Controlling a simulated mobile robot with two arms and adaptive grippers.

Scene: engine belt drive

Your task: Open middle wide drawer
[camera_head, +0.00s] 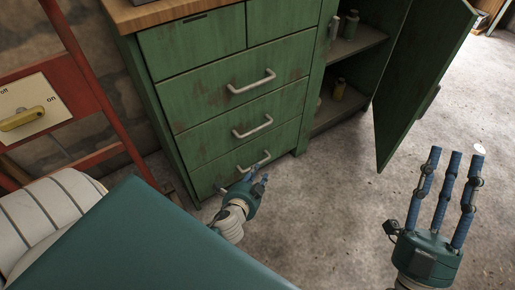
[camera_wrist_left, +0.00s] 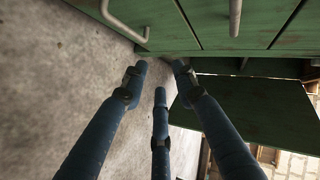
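The middle wide drawer (camera_head: 215,143) is shut in the green cabinet front, with a pale bar handle (camera_head: 253,127). Wide drawers with similar handles lie above (camera_head: 252,82) and below it (camera_head: 253,163); both look shut. My left gripper (camera_head: 262,178) is low, in front of the bottom drawer and just below its handle. In the left wrist view its three blue fingers (camera_wrist_left: 158,78) are spread, with nothing between them; two handles show beyond the fingertips. My right gripper (camera_head: 448,165) is open and empty at the right, over the floor, away from the cabinet.
An open green cabinet door (camera_head: 420,85) stands out at the right of the drawers; shelves behind it hold small bottles (camera_head: 350,25). A red frame with a yellow switch (camera_head: 22,118) stands at the left. The concrete floor (camera_head: 325,200) between my grippers is clear.

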